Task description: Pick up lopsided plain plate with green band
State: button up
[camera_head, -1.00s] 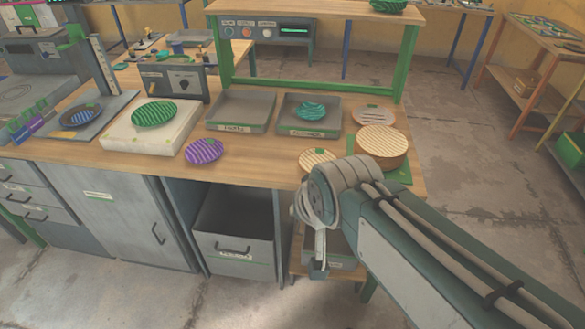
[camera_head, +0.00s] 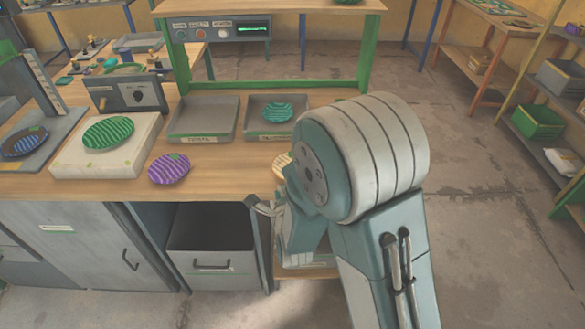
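I cannot make out which plate is the lopsided plain one with a green band. A cream plate (camera_head: 281,164) lies near the bench's front edge, mostly hidden behind my arm. A purple striped plate (camera_head: 169,168) with a small green mark lies on the bench to its left. A green striped plate (camera_head: 108,132) rests on a white block (camera_head: 75,160). A teal plate (camera_head: 277,112) lies in the right grey tray (camera_head: 250,130). Part of my gripper (camera_head: 264,208) shows at the bench's front edge, below the cream plate; its fingers are mostly hidden by my arm.
An empty grey tray (camera_head: 203,125) stands left of the teal plate's tray. A dark plate (camera_head: 25,142) lies at the far left by an upright gauge. A green-legged shelf (camera_head: 365,70) rises behind the trays. An open drawer (camera_head: 212,262) juts out below the bench.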

aim_at(274, 173)
jog(key=shift+m, duration=0.3)
jog(key=x, duration=0.6)
jog(key=shift+s+a+f, duration=0.1)
jog(key=shift+f, duration=0.1)
jog(key=x, duration=0.5)
jog(key=shift+f, duration=0.1)
grip_shut()
